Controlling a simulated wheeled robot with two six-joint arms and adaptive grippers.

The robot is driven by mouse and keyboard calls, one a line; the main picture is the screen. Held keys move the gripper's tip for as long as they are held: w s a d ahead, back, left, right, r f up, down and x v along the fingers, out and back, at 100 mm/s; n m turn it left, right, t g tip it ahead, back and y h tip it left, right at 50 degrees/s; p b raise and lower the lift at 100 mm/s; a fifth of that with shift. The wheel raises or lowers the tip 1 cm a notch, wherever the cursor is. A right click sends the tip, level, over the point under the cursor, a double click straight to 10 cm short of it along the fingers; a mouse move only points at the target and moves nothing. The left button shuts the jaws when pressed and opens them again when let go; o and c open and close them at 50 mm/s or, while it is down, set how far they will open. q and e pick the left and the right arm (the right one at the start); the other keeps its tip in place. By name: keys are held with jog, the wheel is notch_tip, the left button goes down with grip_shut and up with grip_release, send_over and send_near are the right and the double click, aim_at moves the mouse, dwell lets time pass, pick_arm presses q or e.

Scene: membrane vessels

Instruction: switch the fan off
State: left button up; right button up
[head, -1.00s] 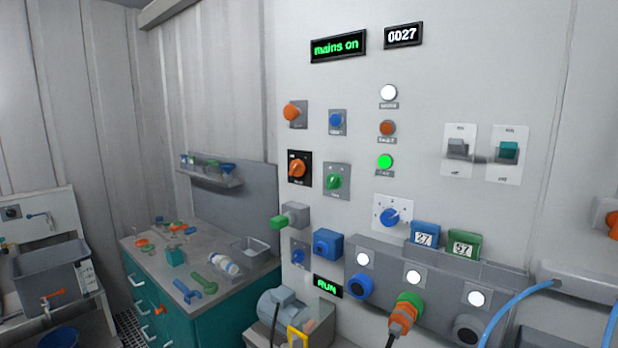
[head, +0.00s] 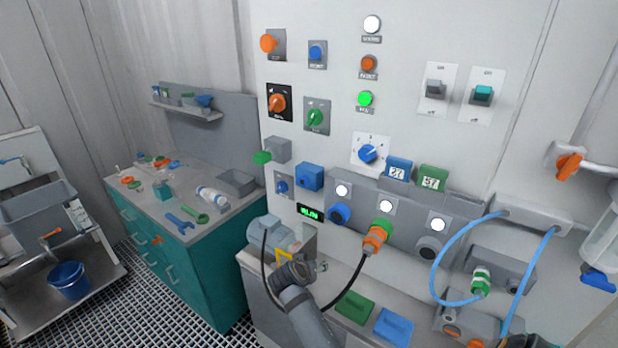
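No fan can be picked out for certain, and the small switch labels are too blurred to read. A grey rocker switch (head: 435,88) and a teal rocker switch (head: 482,95) sit on white plates at the panel's upper right. A green rotary knob (head: 316,117) and an orange rotary knob (head: 278,103) are on the left. A green lamp (head: 365,99) is lit. My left gripper (head: 318,267) is low in front of the panel, apart from these switches; its fingers are too small to judge. My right gripper is not clearly visible; only a dark part shows at the bottom edge.
A grey motor (head: 268,229) and a green RUN display (head: 309,213) are behind my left arm. An orange plug with a black cable (head: 377,237) and looping blue hoses (head: 437,262) stand out from the panel. A teal workbench (head: 190,250) is at left.

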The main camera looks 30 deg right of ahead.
jog(key=w+d+r+m+h, duration=0.1)
jog(key=w+r+m+h, duration=0.45)
jog(key=r, duration=0.85)
jog(key=m+h+p, duration=0.2)
jog(key=m+h, duration=0.1)
jog(key=m, duration=0.4)
send_near(310, 119)
jog(key=shift+t, duration=0.3)
jog(key=p+x, duration=0.1)
jog(key=x, duration=0.2)
jog(key=p+x, duration=0.2)
jog(key=x, duration=0.1)
jog(key=p+x, duration=0.1)
jog(key=x, duration=0.2)
jog(key=shift+s+d+p, duration=0.2)
jog(key=shift+d+p, duration=0.05)
jog(key=shift+p, duration=0.15)
jog(key=shift+w+f, duration=0.1)
